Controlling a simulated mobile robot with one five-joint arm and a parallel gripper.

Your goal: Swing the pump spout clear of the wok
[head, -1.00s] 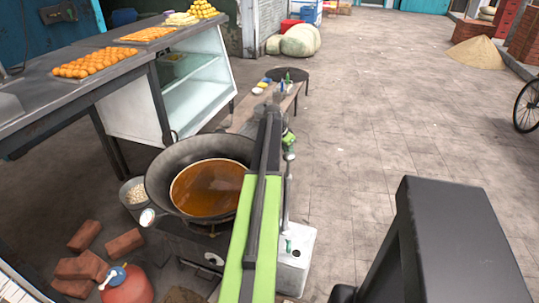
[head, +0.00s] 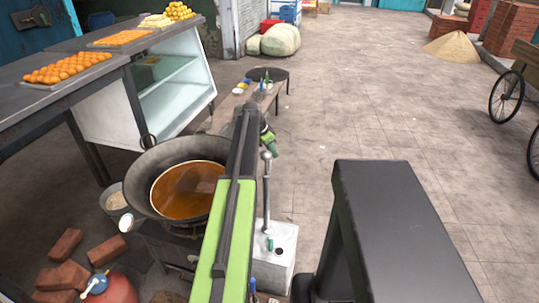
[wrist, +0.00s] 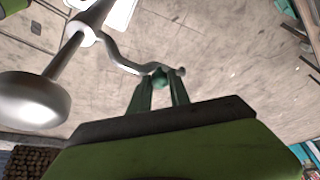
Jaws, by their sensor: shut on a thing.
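The pump (head: 267,195) has a slim upright metal pipe with a rounded knob on top, rising from a white box (head: 270,272) right of the wok. The wide dark wok (head: 145,163) holds orange-brown liquid. In the wrist view the spout (wrist: 118,62) is a curved metal tube leaving a pale collar, with the big knob (wrist: 35,100) at left. My gripper (wrist: 160,84) is shut on the spout near its outer end, which pokes out past the green fingers. In the head view my gripper (head: 271,149) is right of the wok, by the pump top; the spout is too small to make out.
A stall counter (head: 95,55) with trays of orange sweets stands at left. A low bench (head: 235,105) lies beyond the pump. Bricks (head: 65,243) and a red gas cylinder (head: 110,287) lie at lower left. Open paving (head: 370,125) spreads to the right.

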